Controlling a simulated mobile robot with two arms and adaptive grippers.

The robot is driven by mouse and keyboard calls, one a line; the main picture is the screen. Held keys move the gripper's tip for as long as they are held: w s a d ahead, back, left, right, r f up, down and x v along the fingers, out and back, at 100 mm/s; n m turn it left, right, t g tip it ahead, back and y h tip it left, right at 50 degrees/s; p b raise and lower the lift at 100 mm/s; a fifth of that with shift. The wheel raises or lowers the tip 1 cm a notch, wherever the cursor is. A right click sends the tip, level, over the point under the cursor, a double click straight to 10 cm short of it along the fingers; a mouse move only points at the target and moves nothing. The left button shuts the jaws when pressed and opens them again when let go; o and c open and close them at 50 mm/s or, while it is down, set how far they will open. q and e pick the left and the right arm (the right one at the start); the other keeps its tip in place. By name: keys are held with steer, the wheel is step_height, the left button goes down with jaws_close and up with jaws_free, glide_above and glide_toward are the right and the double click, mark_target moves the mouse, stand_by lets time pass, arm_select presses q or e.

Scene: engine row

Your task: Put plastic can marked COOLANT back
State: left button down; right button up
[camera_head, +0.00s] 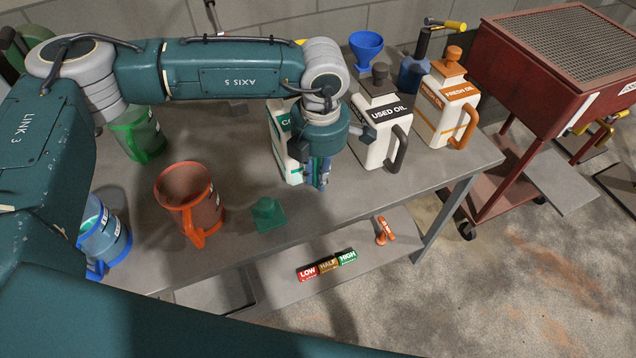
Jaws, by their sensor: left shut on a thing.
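The white plastic can with a green label (283,145), its lettering mostly covered beyond a "C", stands on the grey workbench (340,205). It looks upright, and its top and right side are hidden behind my left arm. My left gripper (318,182) points down at the can's right side, where its handle would be, and is shut on the can. The grip itself is partly hidden. A green cap-like piece (267,213) lies on the bench in front of the can. My right gripper is not in view.
A USED OIL can (378,125) stands close to the right, then a FRESH OIL can (444,105). A blue funnel (366,48) is behind. Orange (188,195), green (140,135) and blue (103,240) jugs stand left. A LOW/HALF/HIGH strip (328,265) lies at the front.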

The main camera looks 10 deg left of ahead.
mark_target(319, 160)
arm_select(q)
steer(key=shift+w+f+p, duration=0.15)
steer(key=shift+f+p, duration=0.55)
steer(key=shift+f, duration=1.8)
steer(key=c, duration=1.7)
jaws_free()
steer(key=shift+s+f, duration=0.1)
steer(key=shift+s, duration=0.1)
steer(key=r+b, duration=0.1)
steer(key=r, duration=0.4)
steer(key=r+b, duration=0.2)
steer(key=r, duration=0.4)
steer(key=shift+s+d, duration=0.2)
steer(key=shift+r, duration=0.55)
steer(key=shift+s, duration=0.1)
